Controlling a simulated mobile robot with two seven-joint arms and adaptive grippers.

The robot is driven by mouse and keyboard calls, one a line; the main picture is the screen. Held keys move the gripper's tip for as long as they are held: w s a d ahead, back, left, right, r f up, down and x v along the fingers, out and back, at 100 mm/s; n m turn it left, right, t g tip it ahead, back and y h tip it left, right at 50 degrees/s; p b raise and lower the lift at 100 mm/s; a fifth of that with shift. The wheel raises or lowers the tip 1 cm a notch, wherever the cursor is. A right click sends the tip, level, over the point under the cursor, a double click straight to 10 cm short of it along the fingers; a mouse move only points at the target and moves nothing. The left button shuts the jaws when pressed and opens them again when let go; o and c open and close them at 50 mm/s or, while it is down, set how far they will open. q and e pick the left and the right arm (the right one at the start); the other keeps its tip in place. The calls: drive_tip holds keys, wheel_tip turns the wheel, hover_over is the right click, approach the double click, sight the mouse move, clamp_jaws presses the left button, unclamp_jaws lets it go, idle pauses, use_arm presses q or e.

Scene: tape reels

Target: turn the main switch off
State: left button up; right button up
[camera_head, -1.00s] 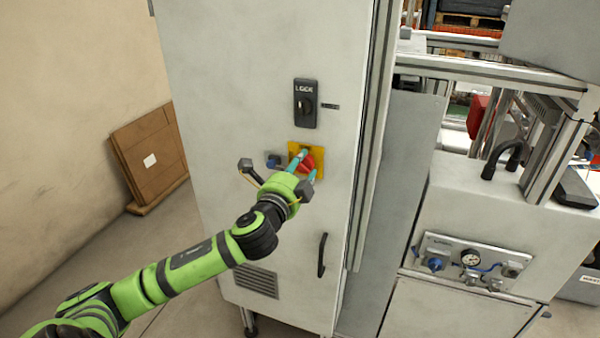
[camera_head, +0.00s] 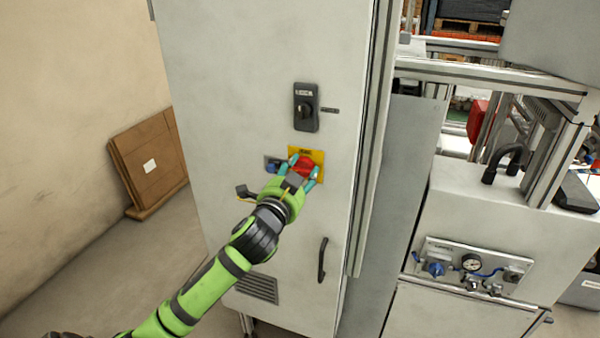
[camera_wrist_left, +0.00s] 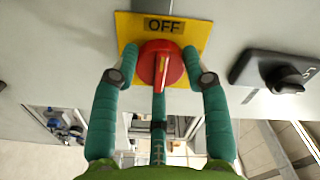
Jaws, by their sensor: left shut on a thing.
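The main switch is a red knob (camera_head: 303,163) on a yellow plate (camera_head: 319,156) on the grey cabinet's front. The fingers hide part of the plate. My right gripper is out of view.
A black lock switch (camera_head: 306,106) is above the plate, and a blue knob (camera_head: 271,166) is at its left. A black door handle (camera_head: 322,260) sticks out lower down. A machine with a gauge panel (camera_head: 470,266) stands at the right.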

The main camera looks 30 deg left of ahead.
use_arm(q)
drive_tip(key=shift+r, duration=0.15)
drive_tip(key=o, duration=1.2)
drive_tip(key=shift+a, duration=0.1)
drive_tip(key=shift+c, duration=0.2)
drive_tip(key=v, duration=0.7)
drive_tip(key=shift+s, duration=0.25)
drive_tip(key=shift+f, duration=0.2)
